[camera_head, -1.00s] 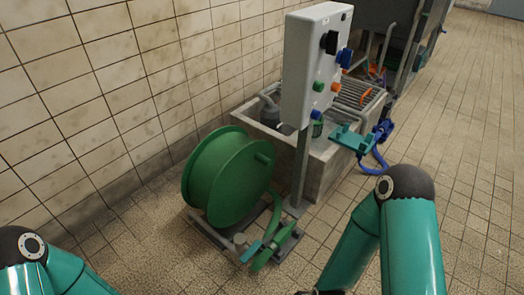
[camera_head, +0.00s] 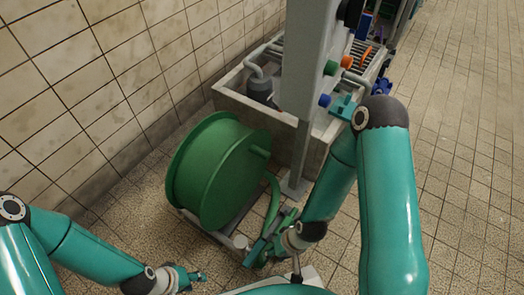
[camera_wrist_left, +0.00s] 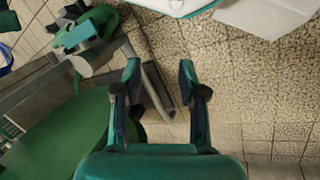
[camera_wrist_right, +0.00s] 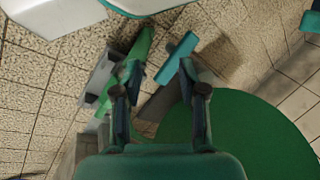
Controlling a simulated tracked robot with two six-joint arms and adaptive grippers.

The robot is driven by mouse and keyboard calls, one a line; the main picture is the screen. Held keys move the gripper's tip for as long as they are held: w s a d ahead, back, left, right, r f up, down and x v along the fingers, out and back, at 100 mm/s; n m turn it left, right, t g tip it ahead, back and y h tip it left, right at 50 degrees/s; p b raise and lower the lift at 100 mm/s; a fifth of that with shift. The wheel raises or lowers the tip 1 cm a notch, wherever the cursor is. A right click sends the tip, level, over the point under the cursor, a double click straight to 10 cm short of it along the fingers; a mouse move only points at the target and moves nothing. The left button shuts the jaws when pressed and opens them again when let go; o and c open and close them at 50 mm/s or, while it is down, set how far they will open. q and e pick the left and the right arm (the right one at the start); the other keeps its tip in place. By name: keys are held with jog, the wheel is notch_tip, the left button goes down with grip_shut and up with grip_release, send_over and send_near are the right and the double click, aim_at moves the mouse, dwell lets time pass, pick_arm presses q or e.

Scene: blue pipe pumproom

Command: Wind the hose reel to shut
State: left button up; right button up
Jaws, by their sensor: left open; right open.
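The green hose reel (camera_head: 215,175) stands on a low grey frame by the tiled wall. The reel also shows at lower left in the left wrist view (camera_wrist_left: 60,140). My right gripper (camera_head: 268,245) is open over the reel's front right corner. In the right wrist view, the green nozzle part (camera_wrist_right: 138,60) and a teal lever (camera_wrist_right: 178,60) lie beyond its fingers; contact cannot be told.
A grey post (camera_head: 303,90) with a control panel stands right behind the reel. A concrete basin (camera_head: 235,100) with a grating lies behind. The tiled floor is free at right (camera_head: 460,200).

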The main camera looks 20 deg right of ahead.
pick_arm(q)
jog(key=shift+o, duration=1)
pick_arm(e)
jog(key=shift+o, duration=1)
pick_arm(q)
jog(key=shift+o, duration=0.2)
pick_arm(e)
jog(key=shift+o, duration=0.2)
jog(key=shift+s+d, duration=0.15)
jog(key=s+r+m+g+y+p, duration=0.35)
jog(key=s+m+y, duration=0.2)
jog(key=m, duration=0.45)
jog(key=m+t+y+b, duration=0.2)
jog(key=m+t+b, duration=0.1)
jog(key=m+t, duration=1.35)
send_near(269, 157)
jog(key=shift+n+t+h, duration=0.25)
jog(key=shift+n+t, duration=0.05)
jog(key=shift+n, duration=0.05)
jog(key=x, duration=1.2)
jog(key=shift+s+a+r, duration=0.1)
jog(key=shift+s+a, duration=0.05)
jog(key=shift+a, duration=0.2)
pick_arm(q)
jog(key=shift+r, duration=0.3)
